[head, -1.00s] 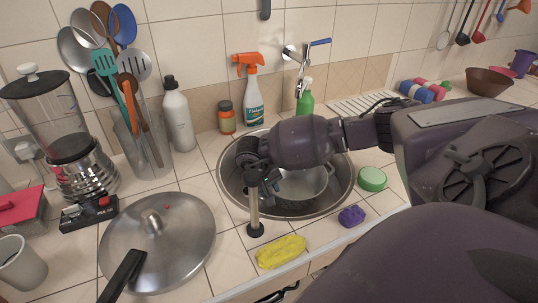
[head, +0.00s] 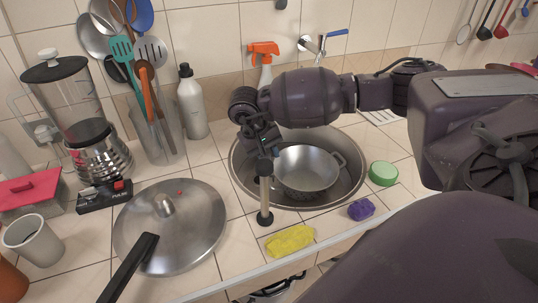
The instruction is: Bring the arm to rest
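My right arm comes in from the right and reaches across above the sink (head: 240,178). Its gripper (head: 268,150) points down near the sink's left rim. Just below it, an upright stick-like tool (head: 265,195) with a light shaft and a round black foot stands on the tiles in front of the sink. The gripper is close over the top of this tool. The fingers are dark and small, so I cannot tell whether they are apart or touch it. My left gripper is not in view.
A metal pot (head: 306,172) sits in the sink. A pan lid (head: 185,228), yellow cloth (head: 290,240), purple sponge (head: 361,209) and green round sponge (head: 383,173) lie around it. A white bottle (head: 192,105), utensil holder (head: 158,130) and blender (head: 95,150) stand behind left.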

